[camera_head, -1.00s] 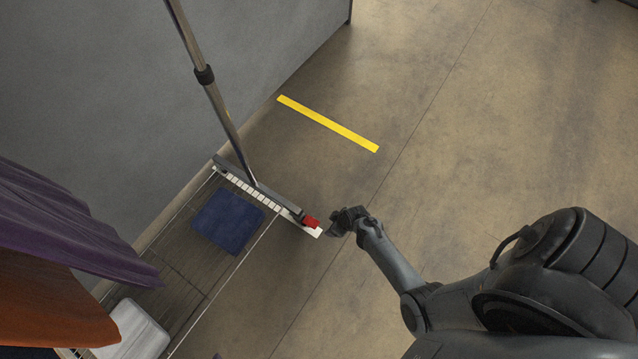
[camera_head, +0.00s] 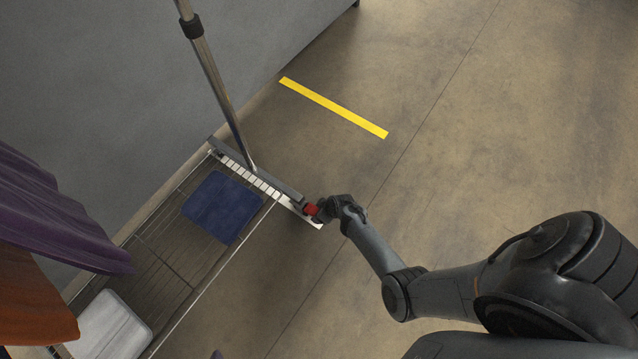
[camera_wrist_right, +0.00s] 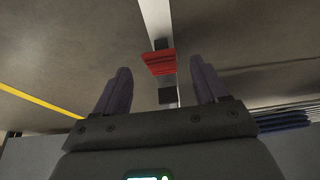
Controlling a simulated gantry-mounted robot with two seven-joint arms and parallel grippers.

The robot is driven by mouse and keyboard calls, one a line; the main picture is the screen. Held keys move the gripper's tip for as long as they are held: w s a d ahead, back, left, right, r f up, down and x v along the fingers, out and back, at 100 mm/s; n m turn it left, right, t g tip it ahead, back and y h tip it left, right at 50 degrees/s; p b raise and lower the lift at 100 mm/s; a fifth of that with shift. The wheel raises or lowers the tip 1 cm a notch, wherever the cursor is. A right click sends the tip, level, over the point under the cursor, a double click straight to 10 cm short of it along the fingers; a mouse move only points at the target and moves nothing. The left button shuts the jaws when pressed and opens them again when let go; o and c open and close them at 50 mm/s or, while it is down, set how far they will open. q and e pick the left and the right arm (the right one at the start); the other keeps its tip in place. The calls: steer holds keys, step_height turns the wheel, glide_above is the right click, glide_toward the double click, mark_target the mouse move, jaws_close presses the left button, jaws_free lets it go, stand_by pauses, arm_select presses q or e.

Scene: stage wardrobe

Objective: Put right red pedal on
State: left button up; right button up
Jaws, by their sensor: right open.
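The red pedal (camera_head: 311,209) sits at the near right end of the rack's base bar. It also shows in the right wrist view (camera_wrist_right: 159,62), ahead of my fingers and between their lines. My right gripper (camera_head: 325,208) is at the pedal in the head view. In the right wrist view my right gripper (camera_wrist_right: 160,88) is open with two dark fingers apart and nothing held between them. I cannot tell whether a fingertip touches the pedal. My left gripper is not in view.
The rack has a wire shelf (camera_head: 165,240) with a folded blue cloth (camera_head: 222,207) and a white item (camera_head: 108,328). A metal pole (camera_head: 215,85) rises from the base. Purple (camera_head: 60,215) and orange (camera_head: 35,305) garments hang at left. Open floor with a yellow strip (camera_head: 333,107) lies right.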

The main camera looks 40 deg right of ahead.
mark_target(313, 211)
steer(key=shift+b+x, duration=1.1)
steer(key=shift+x, duration=0.65)
steer(key=shift+c, duration=0.3)
